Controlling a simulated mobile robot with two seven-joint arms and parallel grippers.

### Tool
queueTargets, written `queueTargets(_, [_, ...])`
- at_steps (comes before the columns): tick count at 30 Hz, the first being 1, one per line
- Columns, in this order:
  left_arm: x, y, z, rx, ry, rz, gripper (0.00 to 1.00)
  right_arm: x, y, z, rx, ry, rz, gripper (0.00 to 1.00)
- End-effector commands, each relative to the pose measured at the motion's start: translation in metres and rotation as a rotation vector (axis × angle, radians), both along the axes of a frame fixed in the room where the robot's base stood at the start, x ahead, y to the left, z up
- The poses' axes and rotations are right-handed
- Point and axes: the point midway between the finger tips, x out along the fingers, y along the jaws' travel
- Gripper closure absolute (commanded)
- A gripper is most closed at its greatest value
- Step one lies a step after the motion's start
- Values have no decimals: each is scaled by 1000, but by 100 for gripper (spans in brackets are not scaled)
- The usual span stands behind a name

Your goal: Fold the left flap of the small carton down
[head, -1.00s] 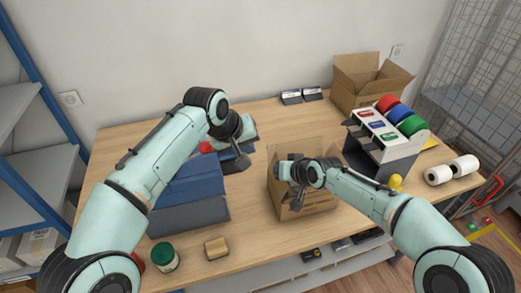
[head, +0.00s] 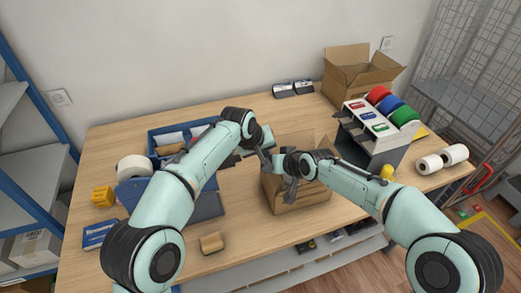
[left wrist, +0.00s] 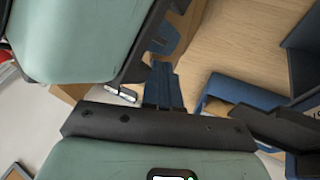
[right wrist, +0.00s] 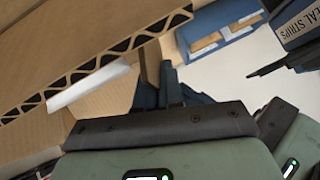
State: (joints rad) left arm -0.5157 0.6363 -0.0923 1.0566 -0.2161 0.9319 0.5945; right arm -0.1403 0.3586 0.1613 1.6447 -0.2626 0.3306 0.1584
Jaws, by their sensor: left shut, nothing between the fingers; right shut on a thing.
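The small carton (head: 293,201) stands on the table in the middle of the head view, with a raised flap (head: 293,139) at its far side. My left gripper (head: 265,161) is shut and empty at the carton's upper left edge; its closed fingers also show in the left wrist view (left wrist: 163,88). I cannot tell whether it touches the left flap, which is mostly hidden by my grippers.
A blue bin (head: 208,206) with packing items stands left of the carton, under my left arm. A large open carton (head: 350,78) and a grey rack with tape rolls (head: 372,150) stand at the right. A sponge-like block (head: 212,243) lies near the front edge.

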Motion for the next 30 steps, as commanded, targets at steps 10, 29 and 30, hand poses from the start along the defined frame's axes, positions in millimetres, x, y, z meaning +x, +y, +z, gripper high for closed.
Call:
queueTargets(10, [3, -14, -3, 0, 1, -1, 100, -1, 0, -2, -2, 5, 1, 100])
queueTargets(29, [2, -14, -4, 0, 3, -2, 100, -1, 0, 2, 1, 0, 2, 71])
queueTargets(30, [3, -14, -4, 1, 4, -2, 100, -3, -1, 4, 0, -1, 1, 71])
